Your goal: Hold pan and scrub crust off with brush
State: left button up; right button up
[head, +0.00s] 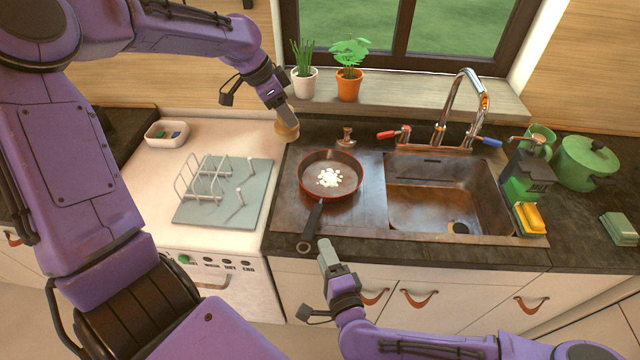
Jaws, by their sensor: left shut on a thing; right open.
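The red-rimmed pan (345,163) rests on the drainboard left of the sink basin, its dark handle (312,222) pointing toward the front counter edge. A patch of white crust (329,177) lies in the middle of the pan. My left gripper (286,113) is shut on a tan round brush (287,132), behind and left of the pan and apart from it. The brush's upper part is hidden by the gripper. My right gripper (326,249) is open and empty, in front of the counter edge, close to the handle's end. It does not appear to hold the handle.
The sink basin (430,190) with a tall faucet (462,100) is right of the pan. A dish rack (205,185) stands at left. A yellow sponge (530,219), a green pot (585,160) and two potted plants (304,82) (348,85) stand around the sink.

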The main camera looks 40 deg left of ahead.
aim_at(313, 227)
pick_arm(q)
jog(key=shift+a, duration=0.1)
pick_arm(e)
jog(key=x, duration=0.9)
jog(key=shift+w+a+f, duration=0.1)
jog(key=shift+w+a, duration=0.1)
jog(key=shift+a, duration=0.15)
grip_shut()
jog(key=c, duration=0.6)
grip_release()
grip_shut()
pick_arm(q)
jog(key=shift+f, duration=0.1)
